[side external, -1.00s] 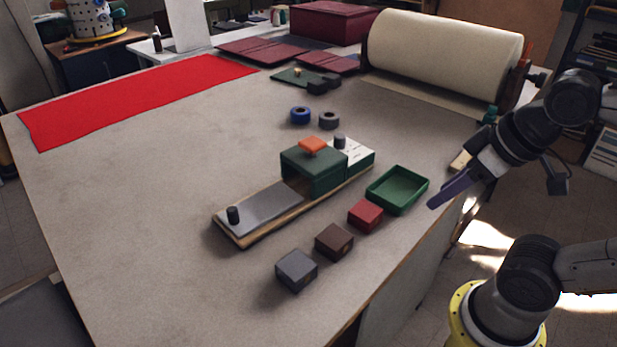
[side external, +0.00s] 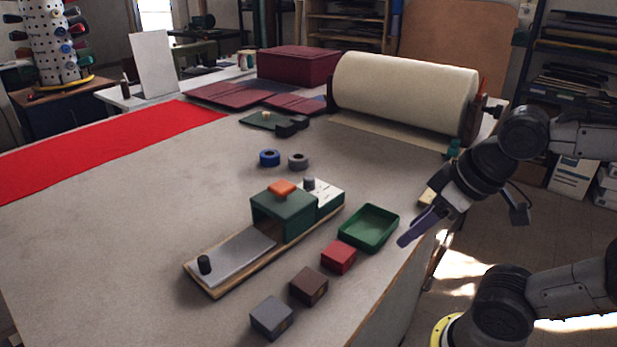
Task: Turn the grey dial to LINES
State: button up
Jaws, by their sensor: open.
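The grey dial (side external: 309,183) is a small upright knob on a white panel (side external: 329,193) at the far right end of the wooden-based device. Lettering on the panel is too small to read, so I cannot tell where the dial points. A green housing (side external: 283,216) with an orange knob (side external: 282,188) on top stands just left of the panel. My gripper (side external: 408,238) has purple fingers, is open and empty, and hangs by the table's right edge, right of the green tray and well apart from the dial. The fingers overlap in this view.
A green tray (side external: 392,231) lies between the device and my gripper. Red (side external: 338,257), brown (side external: 308,286) and grey (side external: 271,318) blocks line the near side. Blue (side external: 269,158) and grey (side external: 298,161) rings lie behind.

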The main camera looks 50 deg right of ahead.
jog(key=shift+o, duration=0.9)
jog(key=w+d+r+m+g, duration=0.15)
jog(key=w+r+m, duration=0.25)
jog(key=w+r, duration=0.4)
jog(key=w+d+r+m+g, duration=0.1)
jog(key=w+d+r+m, duration=0.15)
jog(key=w+r, duration=0.55)
jog(key=m+g, duration=0.3)
jog(key=m, duration=0.1)
send_over(309, 177)
notch_tip(309, 177, down, 12)
notch_tip(309, 177, down, 14)
jog(key=shift+r, duration=0.2)
jog(key=shift+c, duration=0.2)
